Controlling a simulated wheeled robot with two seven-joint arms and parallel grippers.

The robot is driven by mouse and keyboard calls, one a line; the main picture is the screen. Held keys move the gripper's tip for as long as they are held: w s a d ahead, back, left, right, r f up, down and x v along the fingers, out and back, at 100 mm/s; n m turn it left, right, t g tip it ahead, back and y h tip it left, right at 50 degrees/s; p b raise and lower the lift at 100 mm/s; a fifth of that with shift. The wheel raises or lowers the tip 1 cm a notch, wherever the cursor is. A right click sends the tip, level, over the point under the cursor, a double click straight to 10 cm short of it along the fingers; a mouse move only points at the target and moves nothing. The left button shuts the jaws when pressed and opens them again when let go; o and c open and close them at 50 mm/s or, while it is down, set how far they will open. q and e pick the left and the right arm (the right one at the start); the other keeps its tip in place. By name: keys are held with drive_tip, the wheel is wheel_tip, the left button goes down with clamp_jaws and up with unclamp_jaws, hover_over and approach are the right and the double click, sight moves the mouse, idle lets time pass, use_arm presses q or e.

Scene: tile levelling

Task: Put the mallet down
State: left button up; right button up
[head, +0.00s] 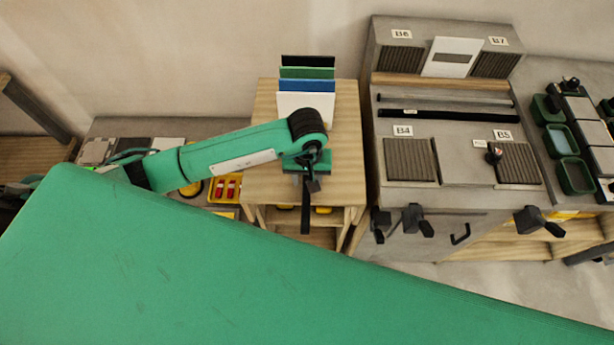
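My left arm reaches in from the left, and its gripper (309,187) points down over the front of a wooden stand (347,150). A dark narrow bar hangs at the gripper and reaches down past the stand's front edge. I cannot tell whether this bar is a finger or the handle of a held mallet. The finger gap is too small and dark to read. No mallet head can be made out clearly anywhere. My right gripper is not in view. A large green surface, likely part of my own body, hides the lower left and foreground.
Upright white, blue, green and black panels (306,85) stand at the stand's back. Right of it is a grey bench (445,200) with ribbed pads labelled B4 and B5 and dark fittings along its front. Green trays (576,176) lie far right. A yellow bin (225,190) sits left.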

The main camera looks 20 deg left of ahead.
sight(307, 178)
use_arm(q)
wheel_tip(307, 178, up, 12)
drive_tip(key=b, duration=0.3)
drive_tip(key=shift+w+f+b, duration=0.15)
drive_tip(key=shift+f+b, duration=0.1)
drive_tip(key=shift+b, duration=0.05)
